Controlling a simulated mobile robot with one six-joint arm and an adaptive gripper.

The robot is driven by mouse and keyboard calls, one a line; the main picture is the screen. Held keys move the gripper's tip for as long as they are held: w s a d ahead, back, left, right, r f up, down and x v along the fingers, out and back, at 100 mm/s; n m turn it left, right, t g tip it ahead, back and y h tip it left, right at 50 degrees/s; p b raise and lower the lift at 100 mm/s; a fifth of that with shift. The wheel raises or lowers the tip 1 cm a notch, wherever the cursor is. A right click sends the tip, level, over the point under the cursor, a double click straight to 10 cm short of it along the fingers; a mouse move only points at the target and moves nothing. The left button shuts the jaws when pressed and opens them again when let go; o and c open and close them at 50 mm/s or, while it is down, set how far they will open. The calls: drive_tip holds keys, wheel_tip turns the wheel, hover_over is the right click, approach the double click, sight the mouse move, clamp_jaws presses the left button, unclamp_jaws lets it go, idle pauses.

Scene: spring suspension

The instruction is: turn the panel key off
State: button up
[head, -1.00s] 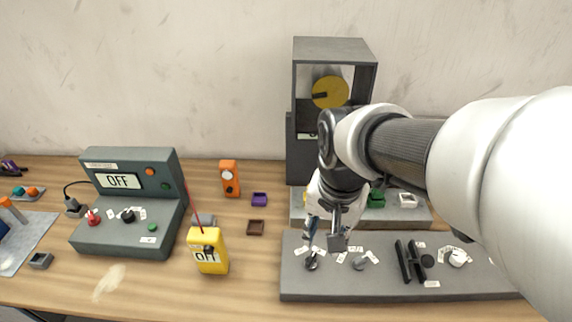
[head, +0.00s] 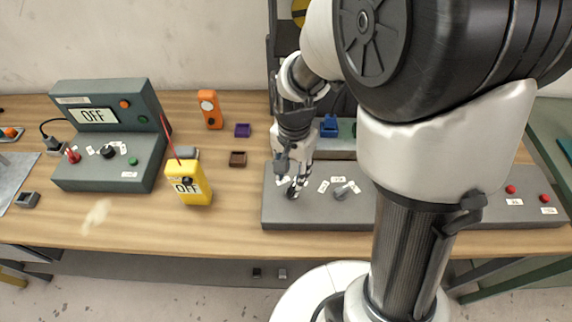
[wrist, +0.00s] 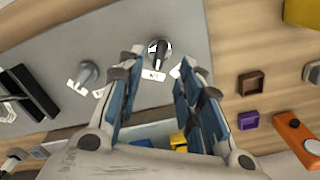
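A dark, key-like turning control (head: 292,191) with a pale rim stands at the left end of the grey panel (head: 320,218). It also shows in the wrist view (wrist: 157,50), with small white labels beside it; their print is too small to read surely. I cannot tell its setting. My gripper (head: 291,180) points down right over this control and partly covers it in the head view. In the wrist view my gripper (wrist: 160,66) has its two blue-padded fingers apart with nothing between them. The control lies just beyond the fingertips, and I see no touch.
A grey knob (head: 341,192) stands to the right on the same panel, with red buttons (head: 511,189) farther right. Small brown (head: 238,159) and purple (head: 242,130) trays lie between.

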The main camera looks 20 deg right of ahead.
sight(292, 187)
wheel_tip(292, 187, down, 6)
drive_tip(key=shift+f+b, duration=0.1)
drive_tip(key=shift+b, duration=0.75)
drive_tip(key=shift+c, duration=0.2)
clamp_jaws()
